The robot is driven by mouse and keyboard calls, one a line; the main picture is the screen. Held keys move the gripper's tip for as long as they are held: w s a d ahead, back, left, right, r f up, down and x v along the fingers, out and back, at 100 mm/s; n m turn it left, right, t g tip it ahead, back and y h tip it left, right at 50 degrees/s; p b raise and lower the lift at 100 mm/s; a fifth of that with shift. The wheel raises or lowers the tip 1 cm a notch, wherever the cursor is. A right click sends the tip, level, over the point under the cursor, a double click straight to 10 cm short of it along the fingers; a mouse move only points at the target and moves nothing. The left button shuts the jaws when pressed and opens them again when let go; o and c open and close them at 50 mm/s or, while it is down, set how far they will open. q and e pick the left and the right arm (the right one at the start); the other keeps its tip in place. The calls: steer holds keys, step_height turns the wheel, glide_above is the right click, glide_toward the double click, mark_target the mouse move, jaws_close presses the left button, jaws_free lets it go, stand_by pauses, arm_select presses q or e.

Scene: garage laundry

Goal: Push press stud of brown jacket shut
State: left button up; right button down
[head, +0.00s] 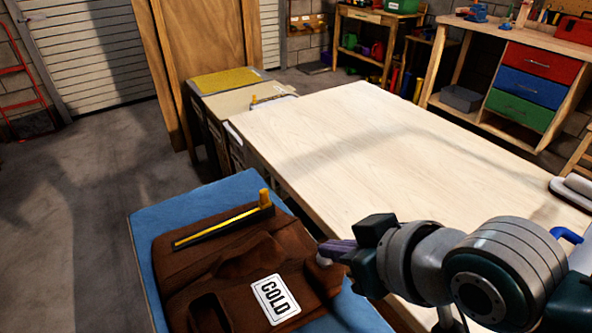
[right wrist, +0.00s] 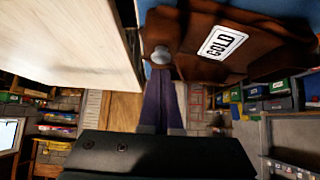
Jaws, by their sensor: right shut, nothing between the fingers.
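In the right wrist view the fingertips (right wrist: 160,78) end at the stud's near edge. I cannot tell whether they touch it, or whether the stud is closed. My left gripper is out of view.
A dark bar with a yellow end (head: 222,228) lies across the jacket's far side. A pale wooden table (head: 350,140) stands beside the blue surface, its top mostly clear. A white iron-like object (head: 573,188) is at its right edge. Open floor lies left.

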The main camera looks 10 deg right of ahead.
steer(key=shift+f, duration=0.3)
